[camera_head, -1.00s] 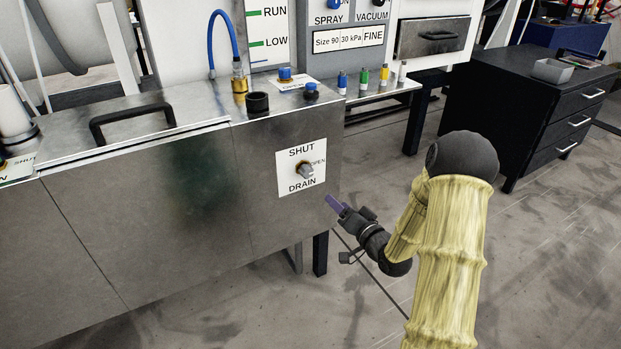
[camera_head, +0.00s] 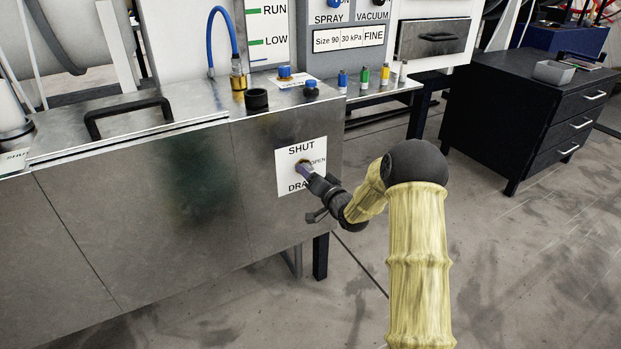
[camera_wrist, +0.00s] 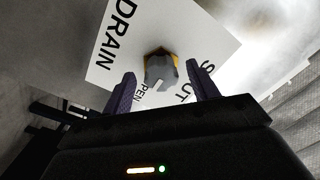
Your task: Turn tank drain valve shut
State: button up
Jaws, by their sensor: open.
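The drain valve is a small grey knob on a brass-coloured base, seen in the wrist view (camera_wrist: 160,68). It sits on a white label plate (camera_head: 289,185) marked SHUT, OPEN and DRAIN, on the front of the metal tank (camera_head: 190,200). My gripper (camera_head: 308,172) is at the plate and hides most of the knob in the head view. In the wrist view its two purple fingers (camera_wrist: 163,88) are open, one to each side of the knob, with gaps between. A pale pointer mark on the knob is toward the word OPEN.
Blue caps (camera_head: 285,72) and a black cap (camera_head: 257,99) stand on the tank top, beside a blue hose (camera_head: 226,25). Several coloured small bottles (camera_head: 364,80) stand on a shelf behind. A black drawer cabinet (camera_head: 530,110) is at the right. The floor between is clear.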

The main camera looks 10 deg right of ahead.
jog(key=c, duration=1)
jog(key=shift+n, duration=0.3)
jog(key=shift+w+n+h+b, duration=0.1)
jog(key=shift+n+h+b, duration=0.3)
jog(key=shift+n+b, duration=5.45)
jog(key=n+p, duration=0.5)
jog(key=shift+n, duration=0.25)
